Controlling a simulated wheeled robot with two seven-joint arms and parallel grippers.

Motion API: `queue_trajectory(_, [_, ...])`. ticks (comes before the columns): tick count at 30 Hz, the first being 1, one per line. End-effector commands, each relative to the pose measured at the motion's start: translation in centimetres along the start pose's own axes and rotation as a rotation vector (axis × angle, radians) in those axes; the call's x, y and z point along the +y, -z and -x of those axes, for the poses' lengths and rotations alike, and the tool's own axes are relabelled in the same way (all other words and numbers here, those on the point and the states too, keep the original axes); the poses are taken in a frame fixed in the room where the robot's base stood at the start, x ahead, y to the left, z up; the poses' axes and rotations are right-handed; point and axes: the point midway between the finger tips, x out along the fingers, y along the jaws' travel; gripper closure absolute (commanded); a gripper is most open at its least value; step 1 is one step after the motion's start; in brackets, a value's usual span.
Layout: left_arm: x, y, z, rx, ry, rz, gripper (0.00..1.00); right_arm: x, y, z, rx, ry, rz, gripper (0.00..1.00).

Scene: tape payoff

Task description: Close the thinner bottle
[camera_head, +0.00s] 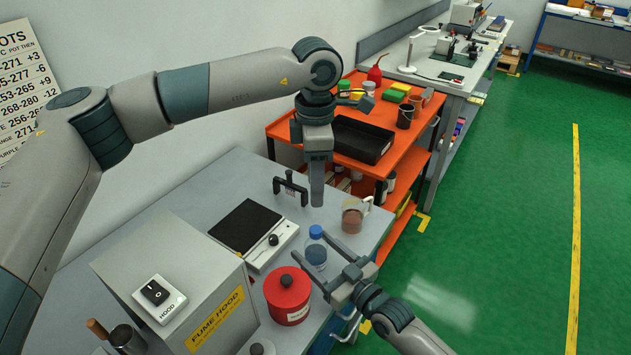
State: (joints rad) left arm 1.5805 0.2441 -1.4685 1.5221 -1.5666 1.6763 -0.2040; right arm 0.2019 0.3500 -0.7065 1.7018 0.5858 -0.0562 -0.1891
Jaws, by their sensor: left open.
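The thinner bottle (316,256) is a small clear bottle with bluish contents, standing upright near the right edge of the grey bench. A blue cap (316,231) sits at its top; whether it is screwed tight cannot be told.
A brown-filled jar (352,218) stands just right of the bottle. A red canister (288,297) stands in front, and a hotplate (246,228) lies to the left. A fume hood box (180,290) blocks the near left. An orange cart (385,165) stands behind.

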Motion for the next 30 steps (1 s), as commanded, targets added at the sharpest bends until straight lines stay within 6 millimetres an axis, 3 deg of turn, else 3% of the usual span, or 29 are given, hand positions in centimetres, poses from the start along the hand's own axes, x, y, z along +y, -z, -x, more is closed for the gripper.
queue_trajectory(8, [0.0,0.0,-0.1,0.0,0.0,0.0,0.57,0.0,0.0,0.1,0.0,0.0,0.0,0.37])
queue_trajectory(14, [0.0,0.0,-0.4,0.0,0.0,0.0,0.57,0.0,-0.2,1.4,-0.001,-0.001,-0.001,0.37])
queue_trajectory(20, [0.0,0.0,-1.2,0.0,0.0,0.0,0.57,0.0,-0.3,4.3,-0.001,-0.001,0.002,0.37])
queue_trajectory(30, [0.0,0.0,-2.9,0.0,0.0,0.0,0.57,0.0,-0.4,11.2,-0.002,0.0,0.0,0.37])
